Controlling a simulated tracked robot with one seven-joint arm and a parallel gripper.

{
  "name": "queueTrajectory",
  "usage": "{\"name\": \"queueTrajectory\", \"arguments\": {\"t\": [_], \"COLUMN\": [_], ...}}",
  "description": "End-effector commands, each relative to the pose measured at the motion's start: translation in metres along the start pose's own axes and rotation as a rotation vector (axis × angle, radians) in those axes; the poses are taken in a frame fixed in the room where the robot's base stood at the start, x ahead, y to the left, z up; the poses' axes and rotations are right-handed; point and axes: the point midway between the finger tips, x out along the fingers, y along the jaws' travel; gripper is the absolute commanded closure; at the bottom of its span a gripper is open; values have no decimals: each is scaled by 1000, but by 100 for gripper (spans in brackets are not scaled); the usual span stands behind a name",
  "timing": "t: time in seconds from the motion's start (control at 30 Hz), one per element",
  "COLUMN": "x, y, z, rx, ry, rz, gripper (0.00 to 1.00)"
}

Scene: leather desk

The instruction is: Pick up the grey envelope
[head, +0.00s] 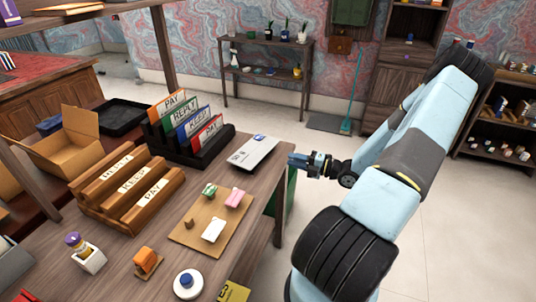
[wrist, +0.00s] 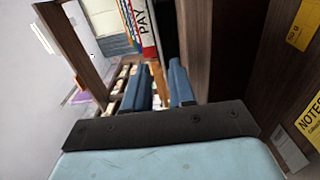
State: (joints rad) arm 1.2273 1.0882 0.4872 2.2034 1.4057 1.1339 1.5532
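The grey envelope (head: 252,154) lies flat on the desk (head: 262,182) near its far right corner. Its far end appears to stick out past the desk edge. It has dark printing and a small blue mark. My gripper (head: 292,160) is just to the right of the envelope in the head view, apart from it. In the wrist view my gripper (wrist: 161,82) shows two blue fingers with a gap between them and nothing held. I cannot make out the envelope clearly in the wrist view.
A black file rack (head: 196,142) with PAY and REPLY dividers stands left of the envelope. A wooden labelled sorter (head: 122,194), a cork board (head: 188,236) with small items and a white round pot (head: 188,284) share the desk. Open floor (head: 440,235) lies right.

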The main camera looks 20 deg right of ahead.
Motion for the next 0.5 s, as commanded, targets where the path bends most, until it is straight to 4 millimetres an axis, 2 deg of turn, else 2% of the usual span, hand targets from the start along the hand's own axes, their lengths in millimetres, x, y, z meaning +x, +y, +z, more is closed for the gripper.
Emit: {"name": "queueTrajectory", "arguments": {"t": [0.5], "x": [64], "y": [0], "z": [-3], "rx": [0], "ry": [9], "rz": [1], "gripper": [76]}}
